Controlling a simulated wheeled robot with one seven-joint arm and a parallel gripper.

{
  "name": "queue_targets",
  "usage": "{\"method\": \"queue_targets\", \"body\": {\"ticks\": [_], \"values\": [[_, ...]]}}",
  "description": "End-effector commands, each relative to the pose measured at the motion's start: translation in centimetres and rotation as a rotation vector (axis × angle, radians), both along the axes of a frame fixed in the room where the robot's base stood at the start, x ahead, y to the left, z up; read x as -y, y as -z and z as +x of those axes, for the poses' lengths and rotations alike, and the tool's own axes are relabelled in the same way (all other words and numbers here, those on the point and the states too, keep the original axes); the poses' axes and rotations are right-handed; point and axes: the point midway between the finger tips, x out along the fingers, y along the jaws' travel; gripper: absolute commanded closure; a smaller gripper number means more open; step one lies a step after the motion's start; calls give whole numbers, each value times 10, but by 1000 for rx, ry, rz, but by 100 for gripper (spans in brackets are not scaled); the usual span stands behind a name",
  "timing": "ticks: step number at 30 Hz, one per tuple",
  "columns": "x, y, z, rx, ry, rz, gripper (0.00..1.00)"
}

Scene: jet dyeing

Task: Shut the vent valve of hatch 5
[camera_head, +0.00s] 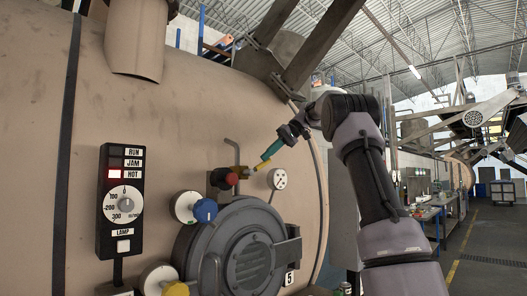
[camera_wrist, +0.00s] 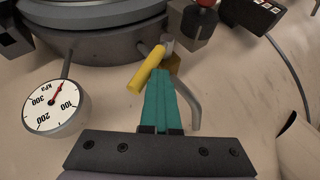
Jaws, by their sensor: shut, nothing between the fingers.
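Hatch 5 is a round dark grey door (camera_head: 240,252) on the tan vessel, with a "5" plate (camera_head: 289,279) at its lower right. My gripper (camera_head: 266,156) has teal fingers, shut and empty. In the wrist view its fingertips (camera_wrist: 159,73) are right beside the lever; I cannot tell if they touch it. A bent grey pipe (camera_wrist: 189,104) runs from the valve.
A red knob (camera_head: 231,179) on a dark block sits left of the valve. A kPa gauge (camera_wrist: 57,105) is nearby, also in the head view (camera_head: 279,179). A control box (camera_head: 122,172) shows HOT lit red. Blue (camera_head: 205,210) and yellow (camera_head: 176,289) knobs flank the hatch's left.

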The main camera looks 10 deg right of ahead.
Motion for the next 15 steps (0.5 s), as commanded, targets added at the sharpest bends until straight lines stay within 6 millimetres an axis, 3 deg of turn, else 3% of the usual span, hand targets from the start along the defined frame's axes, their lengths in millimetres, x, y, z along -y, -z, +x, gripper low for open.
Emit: {"method": "queue_targets", "body": {"ticks": [15], "values": [[18,32,10,-194,0,332,100]]}}
